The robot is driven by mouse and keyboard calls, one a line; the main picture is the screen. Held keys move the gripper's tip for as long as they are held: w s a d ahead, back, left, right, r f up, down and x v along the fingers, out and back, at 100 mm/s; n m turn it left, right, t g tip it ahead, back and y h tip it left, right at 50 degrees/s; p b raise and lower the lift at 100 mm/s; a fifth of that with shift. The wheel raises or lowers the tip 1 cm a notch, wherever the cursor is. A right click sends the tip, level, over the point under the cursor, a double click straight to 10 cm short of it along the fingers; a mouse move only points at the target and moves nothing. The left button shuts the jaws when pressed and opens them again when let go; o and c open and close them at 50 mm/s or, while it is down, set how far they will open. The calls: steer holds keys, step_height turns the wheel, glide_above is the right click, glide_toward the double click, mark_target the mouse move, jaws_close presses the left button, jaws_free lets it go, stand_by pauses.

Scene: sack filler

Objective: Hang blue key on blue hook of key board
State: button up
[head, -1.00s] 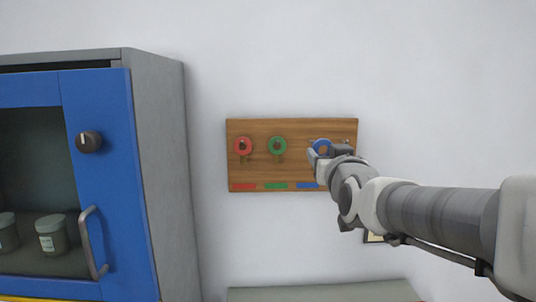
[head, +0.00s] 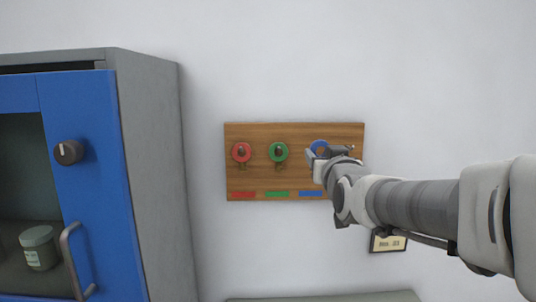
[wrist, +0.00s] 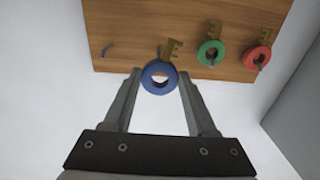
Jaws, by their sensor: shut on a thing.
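The wooden key board (head: 300,180) hangs on the wall, with red, green and blue labels along its lower edge. My gripper (head: 318,156) is in front of its right part, shut on the blue key, whose blue ring (head: 320,146) shows just above the fingers. In the wrist view the blue ring (wrist: 147,76) is between the fingertips, with its brass bit (wrist: 174,49) toward the board. A grey hook (wrist: 158,51) shows just beyond the ring. I cannot tell whether it passes through the ring. Another bare hook (wrist: 107,50) stands beside it.
The red key (head: 241,152) and green key (head: 278,152) hang on their hooks left of my gripper. A grey cabinet (head: 150,170) with a blue door (head: 90,190) stands at the left. A small framed sign (head: 388,243) is on the wall below the board.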

steer(key=w+f, duration=0.1)
steer(key=w, duration=0.6)
steer(key=shift+f, duration=0.35)
stand_by(0.5)
stand_by(0.5)
steer(key=o, duration=1.4)
